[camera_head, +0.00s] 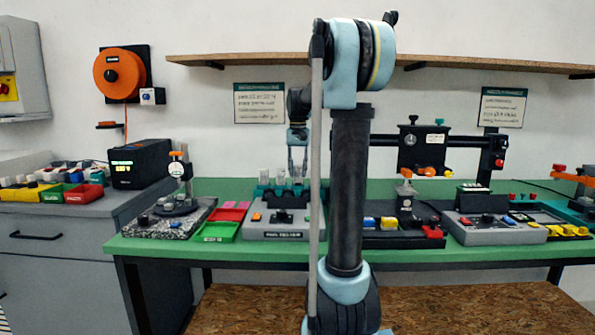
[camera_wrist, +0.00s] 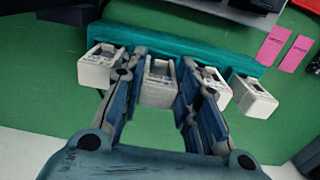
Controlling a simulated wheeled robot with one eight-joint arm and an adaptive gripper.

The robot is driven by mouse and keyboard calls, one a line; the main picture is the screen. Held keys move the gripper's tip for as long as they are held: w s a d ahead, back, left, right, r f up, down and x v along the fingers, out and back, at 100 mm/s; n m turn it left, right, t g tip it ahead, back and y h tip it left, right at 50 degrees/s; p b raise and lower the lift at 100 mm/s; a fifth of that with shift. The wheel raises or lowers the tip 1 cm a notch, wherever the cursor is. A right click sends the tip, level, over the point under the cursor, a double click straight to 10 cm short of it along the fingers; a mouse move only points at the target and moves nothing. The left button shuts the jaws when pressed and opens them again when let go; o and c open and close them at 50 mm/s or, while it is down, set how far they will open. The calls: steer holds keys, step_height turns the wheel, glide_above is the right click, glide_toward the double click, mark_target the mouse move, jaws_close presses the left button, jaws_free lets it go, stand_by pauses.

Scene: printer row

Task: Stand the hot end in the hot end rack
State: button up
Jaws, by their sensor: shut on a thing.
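My gripper (camera_head: 297,158) points down over the back of the bench, and its two blue fingers show in the wrist view (camera_wrist: 160,100). They are shut on a pale, boxy hot end (camera_wrist: 158,84), seen from above between the fingertips. The hot end rack looks like the teal bar (camera_wrist: 140,45), which also shows on the bench in the head view (camera_head: 258,190). Similar pale blocks stand along the bar, one to the left (camera_wrist: 97,68) and others to the right (camera_wrist: 253,98). The held piece's lower end is hidden, so I cannot tell whether it is seated.
A grey fixture (camera_head: 283,232) stands in front of the rack. A green tray (camera_head: 215,233) and a dark stone plate (camera_head: 170,218) lie to the left. A black-based fixture (camera_head: 400,240) is to the right. My arm hides part of the bench. Green mat is bare in front of the blocks.

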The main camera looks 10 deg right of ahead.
steer(key=shift+f, duration=0.7)
steer(key=o, duration=1.2)
step_height(320, 180, up, 12)
steer(key=shift+f, duration=0.1)
